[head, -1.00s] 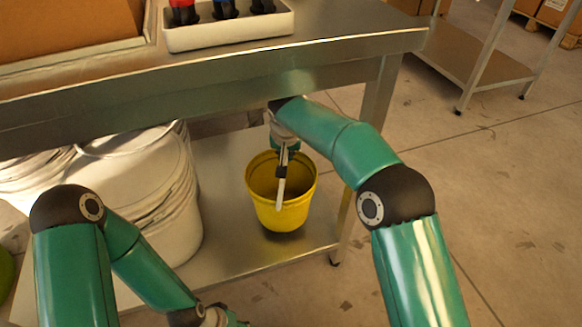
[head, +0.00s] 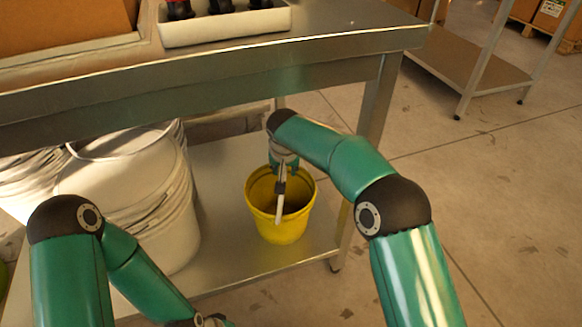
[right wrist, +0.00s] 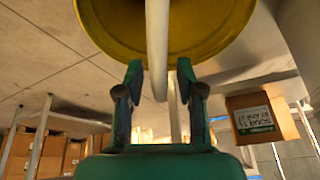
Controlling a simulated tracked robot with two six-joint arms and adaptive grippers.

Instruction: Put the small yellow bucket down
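The small yellow bucket (head: 281,226) stands upright on the lower metal shelf under the table, near its right end; its base appears to touch the shelf. Its pale handle (right wrist: 157,45) runs between the fingers of my right gripper (right wrist: 160,82) in the right wrist view, with narrow gaps on both sides, so the gripper looks open around it. In the head view my right gripper (head: 280,186) is over the bucket's mouth and partly hides the handle. The tip of my left gripper is cut off by the bottom edge of the head view.
Large white buckets (head: 150,205) stand on the shelf (head: 225,262) left of the yellow one. The steel tabletop (head: 340,45) overhangs above, with a table leg (head: 375,110) close on the right. Bare shelf shows around the yellow bucket. The floor to the right is open.

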